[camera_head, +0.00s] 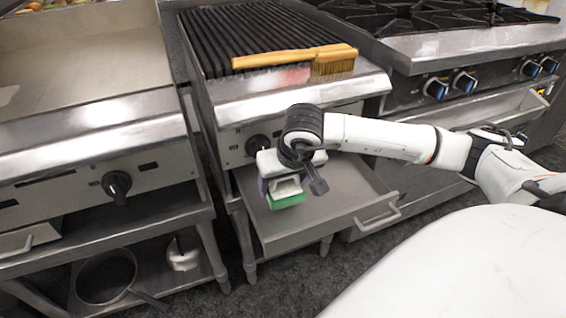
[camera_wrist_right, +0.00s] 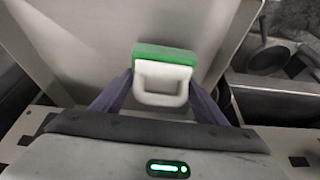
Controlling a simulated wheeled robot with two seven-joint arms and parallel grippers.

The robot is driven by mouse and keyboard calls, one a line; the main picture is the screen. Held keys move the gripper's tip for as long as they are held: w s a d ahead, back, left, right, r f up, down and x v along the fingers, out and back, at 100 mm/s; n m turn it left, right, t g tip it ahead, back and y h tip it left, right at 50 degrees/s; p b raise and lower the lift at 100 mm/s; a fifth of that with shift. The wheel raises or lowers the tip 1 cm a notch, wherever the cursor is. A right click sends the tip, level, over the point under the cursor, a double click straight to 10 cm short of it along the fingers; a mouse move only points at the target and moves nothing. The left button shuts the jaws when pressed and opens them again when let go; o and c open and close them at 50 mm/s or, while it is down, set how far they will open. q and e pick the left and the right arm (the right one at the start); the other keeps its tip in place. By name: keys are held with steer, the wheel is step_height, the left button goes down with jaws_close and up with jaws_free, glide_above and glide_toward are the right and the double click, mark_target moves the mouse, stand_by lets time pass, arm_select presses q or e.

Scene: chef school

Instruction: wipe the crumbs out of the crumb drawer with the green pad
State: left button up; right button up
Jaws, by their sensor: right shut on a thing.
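The crumb drawer (camera_head: 345,205) is pulled out below the charbroiler, and its grey metal floor shows. My right gripper (camera_head: 285,188) is over the drawer's left part, pointing down. It is shut on the white handle of the green pad (camera_head: 287,201). In the right wrist view the green pad (camera_wrist_right: 165,54) lies beyond the white handle, between the two purple fingers, over the bare drawer floor (camera_wrist_right: 85,35). I cannot tell whether the pad touches the floor. No crumbs can be made out in either view. My left gripper is not in view.
The charbroiler (camera_head: 262,40) carries a wooden-handled brush (camera_head: 330,62) on its grate. A griddle (camera_head: 85,70) stands to the left, with a pan (camera_head: 105,275) on the shelf below. A range (camera_head: 470,45) stands to the right. The drawer's handle (camera_head: 378,216) sticks out at its front.

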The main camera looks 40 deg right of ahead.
steer(key=shift+s+r+p, duration=0.1)
steer(key=shift+r+p, duration=1.55)
steer(key=shift+r, duration=1.15)
